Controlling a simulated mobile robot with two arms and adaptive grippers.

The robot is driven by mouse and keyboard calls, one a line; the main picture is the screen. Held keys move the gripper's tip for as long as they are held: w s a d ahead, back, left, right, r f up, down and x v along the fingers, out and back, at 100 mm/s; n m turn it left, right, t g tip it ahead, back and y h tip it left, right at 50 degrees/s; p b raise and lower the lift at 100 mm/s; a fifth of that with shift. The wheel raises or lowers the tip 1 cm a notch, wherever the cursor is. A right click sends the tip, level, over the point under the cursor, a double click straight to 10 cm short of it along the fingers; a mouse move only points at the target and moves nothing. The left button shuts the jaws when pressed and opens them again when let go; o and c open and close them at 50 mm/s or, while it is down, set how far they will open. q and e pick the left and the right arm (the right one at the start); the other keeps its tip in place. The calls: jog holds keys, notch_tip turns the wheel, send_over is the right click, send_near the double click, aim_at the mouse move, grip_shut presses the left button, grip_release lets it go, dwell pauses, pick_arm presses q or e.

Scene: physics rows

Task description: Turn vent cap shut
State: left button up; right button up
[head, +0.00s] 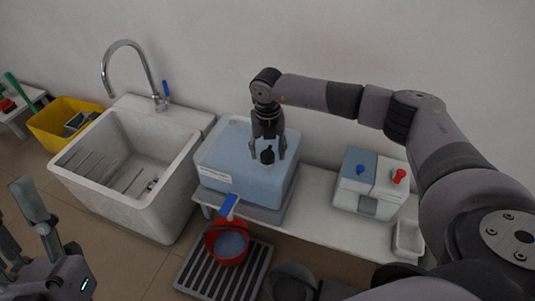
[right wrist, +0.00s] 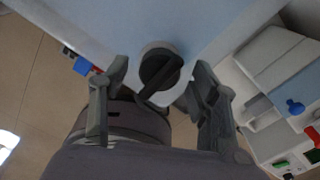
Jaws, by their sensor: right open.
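The vent cap (head: 267,156) is a small black knob on top of the pale blue container (head: 225,152). In the right wrist view the cap (right wrist: 160,69) is round with a raised bar and a pointer slanting down-left. My right gripper (head: 268,152) is open above the container, its fingers on either side of the cap. In the right wrist view the right gripper's fingers (right wrist: 158,82) stand apart with visible gaps to the cap. My left gripper (head: 36,222) is at the lower left, away from the container, with its fingers partly cut off by the frame.
A white sink (head: 125,165) with a tap is left of the container. A blue tap handle (head: 229,204) sits above a red bowl (head: 228,243) over a slatted grate (head: 215,283). A blue and white box (head: 370,185) with knobs stands right on the white bench (head: 320,205).

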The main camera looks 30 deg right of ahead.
jog(key=shift+f, duration=0.45)
jog(key=shift+c, duration=0.3)
jog(key=c, duration=1.1)
